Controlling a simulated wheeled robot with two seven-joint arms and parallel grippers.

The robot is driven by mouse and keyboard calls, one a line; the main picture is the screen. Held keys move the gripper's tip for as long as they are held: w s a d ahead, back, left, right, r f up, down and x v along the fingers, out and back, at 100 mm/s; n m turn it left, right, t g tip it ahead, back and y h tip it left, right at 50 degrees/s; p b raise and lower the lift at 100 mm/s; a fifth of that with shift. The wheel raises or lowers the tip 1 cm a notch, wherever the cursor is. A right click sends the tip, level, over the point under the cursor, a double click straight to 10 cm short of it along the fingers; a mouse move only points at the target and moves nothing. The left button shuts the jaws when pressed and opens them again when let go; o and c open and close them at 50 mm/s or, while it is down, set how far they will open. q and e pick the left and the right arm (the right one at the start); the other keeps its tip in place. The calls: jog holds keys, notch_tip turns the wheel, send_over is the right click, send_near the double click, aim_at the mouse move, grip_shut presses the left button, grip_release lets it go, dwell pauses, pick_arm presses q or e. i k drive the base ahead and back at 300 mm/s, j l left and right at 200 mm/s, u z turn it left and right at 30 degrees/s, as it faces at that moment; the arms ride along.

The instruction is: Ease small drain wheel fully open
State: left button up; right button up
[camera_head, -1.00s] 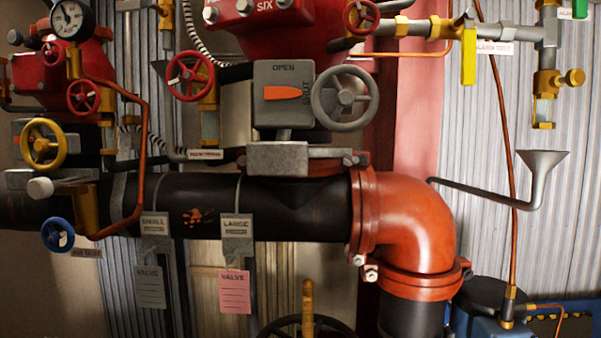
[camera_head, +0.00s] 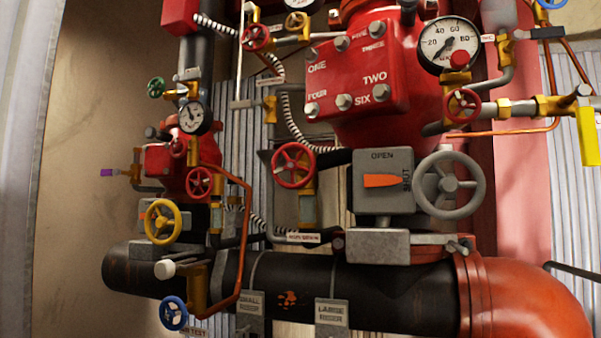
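The small riser's valve assembly (camera_head: 178,170) stands at the left in the head view, behind the black horizontal pipe. A small red wheel (camera_head: 199,182) sits on it, with a brass fitting and sight glass (camera_head: 215,217) beside and below. It resembles the larger red wheel (camera_head: 293,165) by the drain label (camera_head: 303,237). No readable label confirms which wheel is the small drain, and its degree of opening cannot be told. A yellow wheel (camera_head: 163,221) is below left and a blue wheel (camera_head: 174,313) lower still. Neither gripper is in view.
The black pipe (camera_head: 390,297) runs across the bottom into a red elbow (camera_head: 525,300). Small riser (camera_head: 250,307) and large riser (camera_head: 332,315) signs hang on it. A copper tube (camera_head: 246,235) passes right of the small red wheel. A grey handwheel (camera_head: 449,184) stands right.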

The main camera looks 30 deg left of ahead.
aim_at(198, 183)
jog(key=u, duration=1.6)
jog(key=l+u, duration=0.3)
jog(key=k+l+u, duration=0.1)
jog(key=u, duration=0.25)
